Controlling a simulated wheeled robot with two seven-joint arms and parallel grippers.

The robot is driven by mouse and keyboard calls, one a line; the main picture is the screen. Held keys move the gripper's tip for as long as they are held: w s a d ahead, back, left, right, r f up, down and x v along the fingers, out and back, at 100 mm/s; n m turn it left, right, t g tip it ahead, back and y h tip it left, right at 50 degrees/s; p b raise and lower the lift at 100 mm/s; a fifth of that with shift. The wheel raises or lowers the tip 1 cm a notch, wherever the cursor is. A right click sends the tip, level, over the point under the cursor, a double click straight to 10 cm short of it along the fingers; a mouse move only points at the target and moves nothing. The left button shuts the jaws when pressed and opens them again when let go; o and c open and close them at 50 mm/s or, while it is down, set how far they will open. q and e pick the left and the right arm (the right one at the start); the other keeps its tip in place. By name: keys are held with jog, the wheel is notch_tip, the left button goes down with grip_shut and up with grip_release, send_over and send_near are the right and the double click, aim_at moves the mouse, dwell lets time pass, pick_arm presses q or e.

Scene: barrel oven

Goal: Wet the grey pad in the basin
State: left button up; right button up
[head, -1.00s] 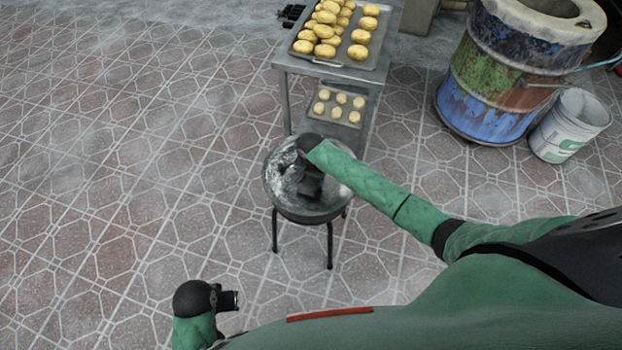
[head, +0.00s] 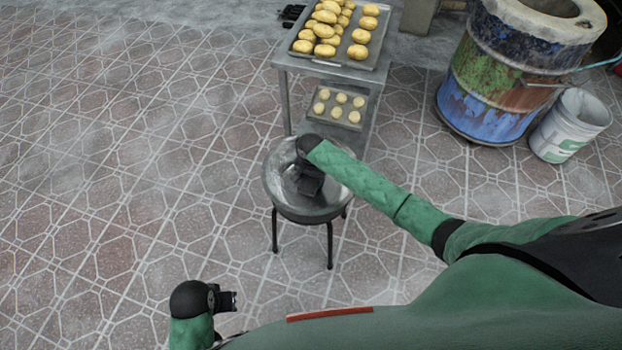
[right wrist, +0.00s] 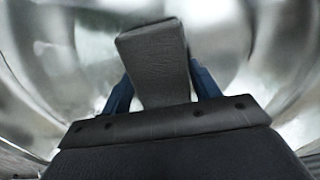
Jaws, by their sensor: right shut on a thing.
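The metal basin (head: 272,193) stands on a dark-legged stand in the middle of the head view. My right arm reaches over its rim, and my right gripper (head: 308,183) points down into it. In the right wrist view my right gripper (right wrist: 158,92) is shut on the grey pad (right wrist: 155,55), between its two blue fingers. The shiny basin wall (right wrist: 60,50) surrounds the pad there. I cannot tell whether the pad touches the water or the bottom. My left gripper (head: 229,300) is at the lower left over the floor, away from the basin; its jaw opening is too small to tell.
Behind the basin is a metal table (head: 284,62) with a tray of golden buns (head: 330,30) on top and a tray of smaller pale buns (head: 340,106) below. A rusty painted barrel (head: 505,75) and a white bucket (head: 570,125) stand at the right. The tiled floor at left is clear.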

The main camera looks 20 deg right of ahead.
jog(key=shift+f, duration=0.15)
jog(key=shift+f, duration=0.3)
dwell(0.5)
dwell(0.4)
jog(key=shift+f+p, duration=0.2)
jog(key=shift+p, duration=0.25)
dwell(2.2)
